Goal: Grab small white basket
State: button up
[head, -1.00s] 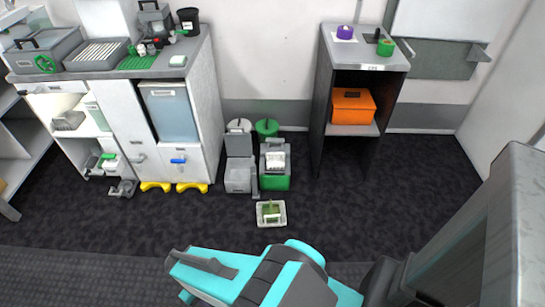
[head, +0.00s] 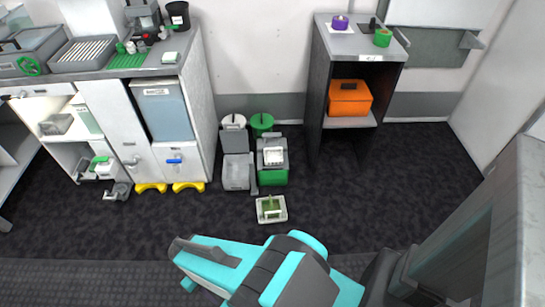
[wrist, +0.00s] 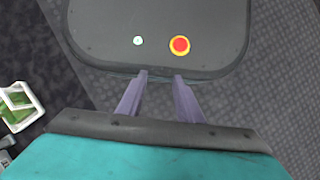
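The small white basket (head: 273,219) sits on the dark floor in the head view, in front of the green and grey bins. It has something green inside. It also shows at the left edge of the wrist view (wrist: 32,119), partly cut off. My gripper (wrist: 161,77) has its two fingers apart with nothing between them. It is well to the right of the basket in the wrist view. In the head view my teal arm lies in front of the basket, on the near side, and I cannot make out the fingers.
A grey bin (head: 237,173) and a green bin (head: 273,177) stand just behind the basket. A shelf unit with an orange box (head: 349,98) is at right. The floor right of the basket is clear.

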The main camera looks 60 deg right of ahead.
jog(key=w+d+f+m+t+y+b, duration=0.1)
jog(key=w+f+m+t+y+b, duration=0.35)
jog(key=w, duration=0.45)
jog(key=w+d+f+m+t+y+b, duration=0.25)
jog(key=w+f+m+b, duration=0.35)
jog(key=w, duration=0.3)
jog(key=w+d+f+m+t+h+b, duration=0.1)
jog(key=w+d+m+t+b, duration=0.4)
jog(key=d, duration=0.5)
jog(key=w+d+f+m+t+h+b, duration=0.1)
jog(key=w+d+m+t+b, duration=0.25)
jog(key=w+d+m, duration=0.55)
jog(key=s+d+m+t+h+b, duration=0.2)
jog(key=d+m+t+h+b, duration=0.15)
jog(key=d, duration=1.05)
jog(key=s+d+m+t+h+b, duration=0.25)
jog(key=d+m+h, duration=0.2)
jog(key=d, duration=0.95)
jog(key=s+d+m+g+h+b, duration=0.1)
jog(key=s+d+m+h+b, duration=0.1)
jog(key=s+d+m+h, duration=0.2)
jog(key=s+d+m+g+h+b, duration=0.1)
jog(key=s+d+m+h+b, duration=0.2)
jog(key=s+d, duration=0.8)
jog(key=d+m+h, duration=0.2)
jog(key=d+m, duration=0.2)
jog(key=d, duration=0.3)
jog(key=shift+s+d, duration=0.2)
jog(key=shift+d, duration=0.2)
